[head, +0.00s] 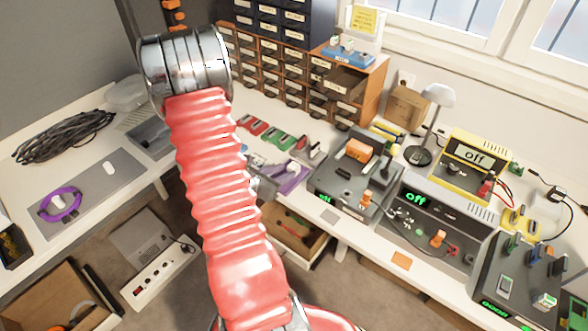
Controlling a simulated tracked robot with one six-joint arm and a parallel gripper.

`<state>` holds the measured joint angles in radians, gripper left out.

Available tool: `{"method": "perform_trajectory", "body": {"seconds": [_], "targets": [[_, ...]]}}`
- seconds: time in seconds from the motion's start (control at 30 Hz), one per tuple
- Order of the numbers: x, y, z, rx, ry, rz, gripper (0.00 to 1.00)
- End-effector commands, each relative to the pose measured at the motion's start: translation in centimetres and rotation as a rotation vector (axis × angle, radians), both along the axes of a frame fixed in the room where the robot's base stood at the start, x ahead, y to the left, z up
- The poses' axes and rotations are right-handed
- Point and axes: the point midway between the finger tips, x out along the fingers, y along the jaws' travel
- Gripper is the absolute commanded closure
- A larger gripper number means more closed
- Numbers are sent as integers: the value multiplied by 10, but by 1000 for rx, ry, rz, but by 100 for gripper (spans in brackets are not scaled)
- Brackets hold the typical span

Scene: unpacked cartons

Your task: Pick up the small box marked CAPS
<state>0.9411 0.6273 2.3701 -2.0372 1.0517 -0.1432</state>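I cannot make out a box marked CAPS. Many small drawers in the wooden drawer cabinet (372,85) at the back carry white labels, but the lettering is too small to read. A plain brown carton (406,108) stands by the wall to the right of the cabinet; no marking on it can be read. My red ribbed arm with its metal collar rises through the middle of the view and hides part of the bench. I cannot see the fingers of my gripper.
The white bench (130,172) runs around the corner. Black cable (65,137) lies at left. An open drawer (298,238) and a power strip (158,277) are below.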

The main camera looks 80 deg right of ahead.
Motion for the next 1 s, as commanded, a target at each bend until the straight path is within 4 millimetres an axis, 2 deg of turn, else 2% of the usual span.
{"method": "perform_trajectory", "body": {"seconds": [0.47, 1.0], "targets": [[-17, -41, -22, 1, 0, -1, 67], [-17, -43, -23, 0, 0, 1, 67]]}}
